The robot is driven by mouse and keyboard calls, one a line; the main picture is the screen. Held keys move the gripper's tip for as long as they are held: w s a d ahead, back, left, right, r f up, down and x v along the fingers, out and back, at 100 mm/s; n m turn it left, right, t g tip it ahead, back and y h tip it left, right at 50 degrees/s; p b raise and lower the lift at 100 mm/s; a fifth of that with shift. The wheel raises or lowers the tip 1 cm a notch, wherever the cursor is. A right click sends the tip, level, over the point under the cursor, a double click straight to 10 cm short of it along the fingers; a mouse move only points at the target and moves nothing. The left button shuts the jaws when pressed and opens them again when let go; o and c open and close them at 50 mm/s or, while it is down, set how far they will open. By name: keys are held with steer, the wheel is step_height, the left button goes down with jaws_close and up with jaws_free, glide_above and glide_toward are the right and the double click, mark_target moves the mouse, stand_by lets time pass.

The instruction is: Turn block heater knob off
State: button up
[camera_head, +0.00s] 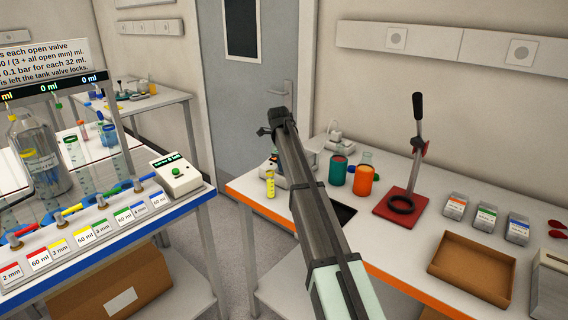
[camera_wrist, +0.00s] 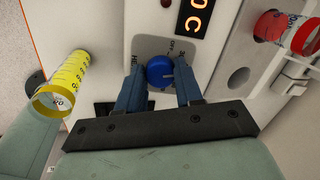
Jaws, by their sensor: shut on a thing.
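The block heater knob (camera_wrist: 160,71) is round and blue with a pointer ridge, set in a grey dial plate with printed marks, one reading OFF, in the wrist view. My gripper (camera_wrist: 159,82) has its two blue fingers on either side of the knob and is shut on it. The block heater (camera_wrist: 218,62) is a white unit with a lit orange display (camera_wrist: 195,20) ending in "0 C". In the head view my gripper (camera_head: 268,131) is at the heater, and my arm hides most of the heater and the knob.
A yellow-marked tube (camera_head: 270,186) stands left of the heater, near the bench edge; it also shows in the wrist view (camera_wrist: 65,85). A green jar (camera_head: 338,171) and an orange jar (camera_head: 365,180) stand to the right. A red-based stand (camera_head: 388,216) is farther right.

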steer(key=shift+n, duration=0.4)
steer(key=n, duration=0.5)
steer(key=shift+n+g, duration=0.3)
steer(key=shift+n, duration=0.1)
steer(key=n, duration=0.4)
steer(key=shift+n, duration=0.7)
steer(key=o, duration=1)
steer(key=shift+o, duration=0.2)
steer(key=v, duration=1.3)
steer(key=shift+w+r, duration=0.2)
steer(key=shift+r, duration=0.25)
